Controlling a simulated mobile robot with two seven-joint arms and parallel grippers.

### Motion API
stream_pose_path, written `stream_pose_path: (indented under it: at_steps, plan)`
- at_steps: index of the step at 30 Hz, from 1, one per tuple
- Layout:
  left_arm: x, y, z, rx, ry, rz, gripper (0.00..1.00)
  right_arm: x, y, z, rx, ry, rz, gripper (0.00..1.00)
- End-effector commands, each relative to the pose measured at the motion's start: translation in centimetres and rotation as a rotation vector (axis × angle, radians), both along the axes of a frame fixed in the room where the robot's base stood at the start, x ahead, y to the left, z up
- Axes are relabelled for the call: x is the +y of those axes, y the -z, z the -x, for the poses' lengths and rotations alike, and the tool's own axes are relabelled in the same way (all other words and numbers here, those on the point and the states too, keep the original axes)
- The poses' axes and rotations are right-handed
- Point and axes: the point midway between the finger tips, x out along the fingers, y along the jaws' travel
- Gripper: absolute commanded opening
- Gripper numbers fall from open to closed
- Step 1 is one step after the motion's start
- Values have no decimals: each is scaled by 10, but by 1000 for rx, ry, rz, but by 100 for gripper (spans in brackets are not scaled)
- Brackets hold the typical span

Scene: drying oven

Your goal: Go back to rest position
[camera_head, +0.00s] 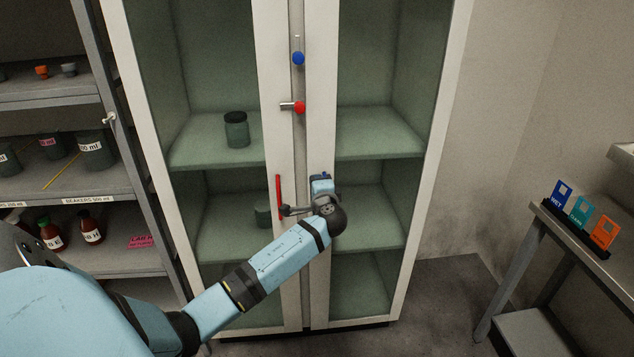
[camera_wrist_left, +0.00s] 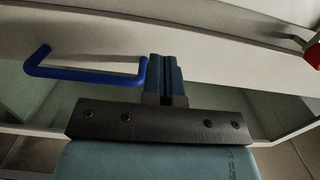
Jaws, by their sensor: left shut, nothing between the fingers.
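My left arm reaches from the lower left to the middle of a white cabinet (camera_head: 425,130) with two glass doors. My left gripper (camera_head: 321,180) is at the inner edge of the right door, shut and empty. The left wrist view shows its closed fingers (camera_wrist_left: 166,78) beside a blue bar handle (camera_wrist_left: 92,75). I cannot tell whether they touch it. In the head view the gripper mostly hides that handle. A red handle (camera_head: 279,198) is on the left door, close to my wrist. Both doors look shut. My right gripper is out of view.
A blue knob (camera_head: 298,58) and a red knob (camera_head: 300,107) sit between the doors. A dark jar (camera_head: 236,130) stands inside. Shelves with bottles (camera_head: 91,228) are at left. A bench (camera_head: 577,238) with coloured cards (camera_head: 579,212) is at right. Floor between cabinet and bench is clear.

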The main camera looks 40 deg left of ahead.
Motion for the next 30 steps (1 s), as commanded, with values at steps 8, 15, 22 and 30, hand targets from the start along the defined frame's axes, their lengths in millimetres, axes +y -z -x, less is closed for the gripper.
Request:
stream_pose_path:
  at_steps: [8,15,22,30]
  plan:
    - [-53,4,44,1,5,4,0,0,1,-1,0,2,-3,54]
    - [-74,3,62,2,4,2,0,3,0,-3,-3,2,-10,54]
    - [-76,2,64,2,3,2,0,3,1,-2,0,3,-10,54]
    - [-106,58,80,49,131,154,0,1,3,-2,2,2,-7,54]
